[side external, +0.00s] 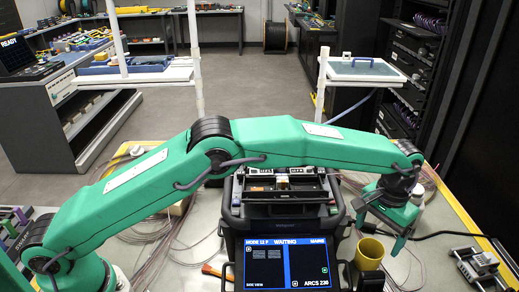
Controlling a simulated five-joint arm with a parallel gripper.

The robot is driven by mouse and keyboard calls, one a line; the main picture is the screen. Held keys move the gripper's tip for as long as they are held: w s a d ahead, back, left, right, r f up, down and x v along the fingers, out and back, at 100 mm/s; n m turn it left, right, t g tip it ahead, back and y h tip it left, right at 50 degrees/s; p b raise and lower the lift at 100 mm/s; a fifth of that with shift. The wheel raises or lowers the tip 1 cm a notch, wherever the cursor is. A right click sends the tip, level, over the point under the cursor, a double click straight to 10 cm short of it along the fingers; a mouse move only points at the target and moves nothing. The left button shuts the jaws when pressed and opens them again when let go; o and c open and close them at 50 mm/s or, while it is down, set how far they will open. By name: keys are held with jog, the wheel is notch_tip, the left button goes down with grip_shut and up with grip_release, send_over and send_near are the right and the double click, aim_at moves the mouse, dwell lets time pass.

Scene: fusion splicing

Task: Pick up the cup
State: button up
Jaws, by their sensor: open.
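A yellow cup (369,254) stands upright on the work table, just right of the splicer's screen. My gripper (380,236) is open and empty. It points down above and slightly right of the cup, with its green fingers spread apart. One finger shows at the cup's upper left and the other to its right. From this angle I cannot tell whether either finger touches the cup or how far off it is in depth.
The fusion splicer (286,205), with its lit screen (287,263) reading "WAITING", stands left of the cup. A dark cylinder (371,281) is close in front. Thin fibers and a black cable lie around. A metal fixture (478,265) sits at the right.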

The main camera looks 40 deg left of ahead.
aim_at(375, 242)
jog(key=shift+a+f, duration=0.1)
jog(key=shift+f, duration=3.8)
jog(key=c, duration=1.1)
jog(key=shift+c, duration=0.2)
jog(key=shift+r, duration=0.2)
jog(key=shift+r, duration=0.6)
notch_tip(375, 242, up, 3)
jog(key=shift+s, duration=0.1)
jog(key=s+d+r, duration=0.5)
jog(key=s+r, duration=0.1)
jog(key=s, duration=0.4)
jog(key=shift+s+r, duration=0.2)
jog(key=shift+r, duration=0.05)
